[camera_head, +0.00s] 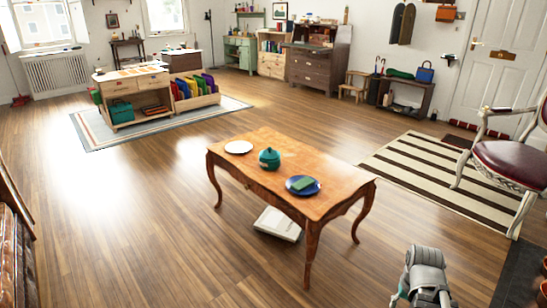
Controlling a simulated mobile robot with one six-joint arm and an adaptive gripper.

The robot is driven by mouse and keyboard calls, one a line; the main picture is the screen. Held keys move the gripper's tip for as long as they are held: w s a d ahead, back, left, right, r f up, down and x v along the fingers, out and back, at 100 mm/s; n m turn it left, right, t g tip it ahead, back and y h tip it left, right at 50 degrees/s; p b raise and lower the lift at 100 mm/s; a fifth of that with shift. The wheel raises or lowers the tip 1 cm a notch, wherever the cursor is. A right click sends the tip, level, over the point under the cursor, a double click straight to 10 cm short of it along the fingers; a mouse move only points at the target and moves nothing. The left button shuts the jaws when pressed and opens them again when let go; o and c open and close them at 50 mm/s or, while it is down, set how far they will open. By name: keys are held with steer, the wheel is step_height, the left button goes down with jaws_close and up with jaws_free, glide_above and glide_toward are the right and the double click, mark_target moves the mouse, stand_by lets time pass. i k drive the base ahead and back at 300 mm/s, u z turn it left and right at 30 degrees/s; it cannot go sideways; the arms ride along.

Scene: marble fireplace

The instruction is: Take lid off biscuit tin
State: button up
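A round teal pot with a knobbed lid (269,155), which looks like the biscuit tin (269,163), stands upright on the wooden coffee table (290,184). The lid sits on top of it. Grey and teal parts of my arm (424,278) show at the bottom right, in front of and to the right of the table, well apart from the tin. The fingertips cannot be made out, so I cannot tell whether my gripper is open or shut.
A white book-like object (277,224) lies below. A chair (512,158) and striped rug (433,172) are at right. Floor left of the table is clear.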

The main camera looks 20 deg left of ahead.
mark_target(269, 153)
steer(key=z, duration=0.25)
steer(key=k, duration=0.3)
steer(key=u, duration=0.15)
steer(key=i, duration=1.15)
steer(key=u, duration=0.55)
steer(key=i, duration=0.8)
steer(key=u, duration=0.4)
steer(key=k, duration=0.6)
steer(key=u, duration=0.1)
steer(key=i, duration=0.35)
